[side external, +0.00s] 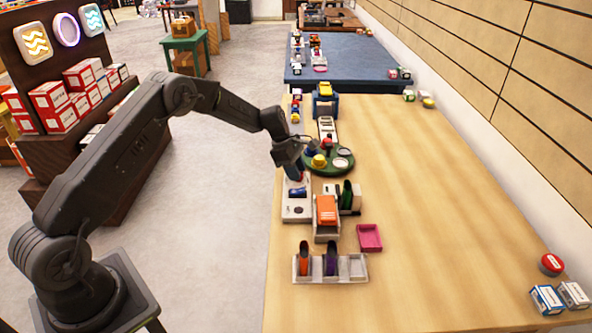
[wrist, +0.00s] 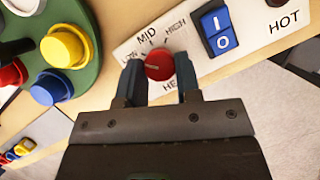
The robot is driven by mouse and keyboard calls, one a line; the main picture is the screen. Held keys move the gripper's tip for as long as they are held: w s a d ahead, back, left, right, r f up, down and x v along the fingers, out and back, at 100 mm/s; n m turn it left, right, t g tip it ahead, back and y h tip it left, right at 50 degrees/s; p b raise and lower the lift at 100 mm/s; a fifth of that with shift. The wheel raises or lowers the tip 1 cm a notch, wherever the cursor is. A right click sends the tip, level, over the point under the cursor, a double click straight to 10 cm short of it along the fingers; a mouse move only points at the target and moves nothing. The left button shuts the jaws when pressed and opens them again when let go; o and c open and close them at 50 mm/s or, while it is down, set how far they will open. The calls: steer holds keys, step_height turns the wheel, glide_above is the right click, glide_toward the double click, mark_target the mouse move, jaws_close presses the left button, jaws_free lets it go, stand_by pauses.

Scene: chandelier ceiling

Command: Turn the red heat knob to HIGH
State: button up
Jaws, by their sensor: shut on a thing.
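The red heat knob (wrist: 159,64) is round and sits on a white panel (wrist: 262,22) in the wrist view. LOW, MID and HIGH are printed around it; the label below is partly covered. Its pale pointer mark points left, roughly to the LOW side. My gripper (wrist: 159,78) has one dark finger on each side of the knob and is shut on it. In the side external view my gripper (side external: 293,168) is low over the panel (side external: 297,210), and the knob is hidden there.
A blue rocker switch (wrist: 218,30) is close right of the knob, with HOT printed beyond. A green round board (side external: 329,169) with coloured knobs stands beside my gripper. An orange block (side external: 326,208) and a pink tray (side external: 369,238) are nearby. The table's right side is mostly clear.

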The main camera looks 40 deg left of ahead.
steer(key=shift+m, duration=0.5)
steer(key=m+g, duration=0.1)
steer(key=m, duration=0.3)
steer(key=m+g, duration=0.1)
steer(key=shift+w+m+g+h, duration=0.25)
steer(key=shift+m+g+h, duration=0.05)
steer(key=shift+m, duration=0.1)
steer(key=m, duration=0.2)
steer(key=m+g, duration=0.1)
steer(key=m, duration=0.1)
steer(key=shift+w+d+g, duration=0.1)
steer(key=shift+g, duration=0.2)
steer(key=shift+d+m+g+y, duration=0.1)
steer(key=shift+m+g+y, duration=0.2)
steer(key=shift+m+y, duration=0.55)
steer(key=shift+m, duration=0.65)
steer(key=o, duration=0.9)
